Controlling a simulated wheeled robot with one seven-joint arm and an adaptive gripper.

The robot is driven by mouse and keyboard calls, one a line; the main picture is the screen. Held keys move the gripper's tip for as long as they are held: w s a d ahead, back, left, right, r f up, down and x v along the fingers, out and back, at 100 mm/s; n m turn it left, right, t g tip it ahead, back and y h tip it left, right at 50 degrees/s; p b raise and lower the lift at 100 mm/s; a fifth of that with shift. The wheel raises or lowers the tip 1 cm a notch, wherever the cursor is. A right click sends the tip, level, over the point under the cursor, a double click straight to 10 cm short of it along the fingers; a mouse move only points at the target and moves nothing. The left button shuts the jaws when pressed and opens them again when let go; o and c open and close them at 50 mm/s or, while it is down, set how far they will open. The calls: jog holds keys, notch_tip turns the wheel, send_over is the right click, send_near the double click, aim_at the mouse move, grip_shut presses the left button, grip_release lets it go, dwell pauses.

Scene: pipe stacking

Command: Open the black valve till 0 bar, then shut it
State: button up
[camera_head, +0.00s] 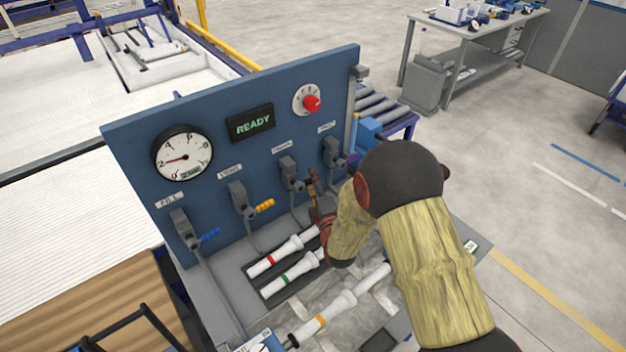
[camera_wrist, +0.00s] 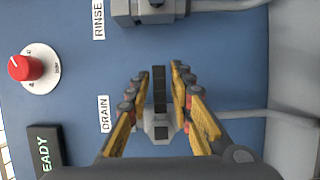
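The black valve is the one labelled DRAIN on the blue panel. Its black handle (camera_wrist: 159,88) lies between my fingers in the wrist view, in line with its grey body (camera_wrist: 160,128). The valve body (camera_head: 291,174) also shows in the head view, with my gripper (camera_head: 315,180) just right of it, hiding the handle. My gripper (camera_wrist: 161,72) is open, its fingers on both sides of the handle with a narrow gap each side. The round gauge (camera_head: 196,145) has its red needle pointing left, near the 2.
The blue-handled FILL valve (camera_head: 184,228) and a yellow-handled valve (camera_head: 240,199) stand to the left. The RINSE valve (camera_head: 332,152) is close on the right. A READY display (camera_head: 250,123) and a red knob (camera_head: 312,103) sit above. White pipes (camera_head: 284,254) lie below my gripper.

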grip_shut()
dwell(0.6)
